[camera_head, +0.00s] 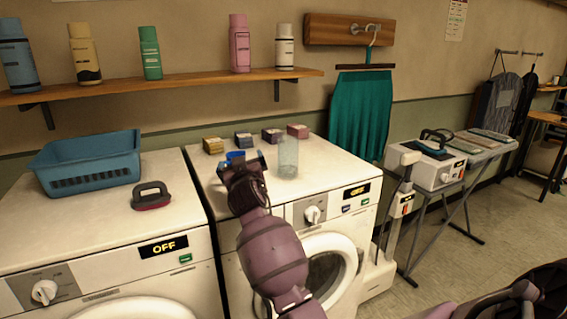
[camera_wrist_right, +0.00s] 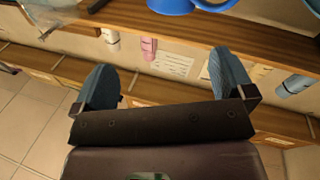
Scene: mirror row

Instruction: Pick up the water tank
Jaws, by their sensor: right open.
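A clear, pale cylindrical container (camera_head: 288,158), seemingly the water tank, stands upright on the top of the right washing machine (camera_head: 330,178). My right gripper (camera_head: 241,158) is over that machine top, left of the container and apart from it. Its two blue-grey fingers are wide apart in the wrist view (camera_wrist_right: 165,75), with nothing held between them. A bright blue object (camera_head: 235,155) shows just beyond the gripper, partly hidden by it; in the wrist view it has a ring-like part (camera_wrist_right: 214,4). A clear shape (camera_wrist_right: 45,12) at the wrist view's top left may be the container. My left gripper is not visible.
Several small boxes (camera_head: 243,139) sit along the back of the machine top. A blue basket (camera_head: 90,158) and dark-handled iron-like object (camera_head: 151,197) rest on the left machine. Bottles stand on the wall shelf (camera_head: 180,80) above. An ironing board with a white unit (camera_head: 430,170) is right.

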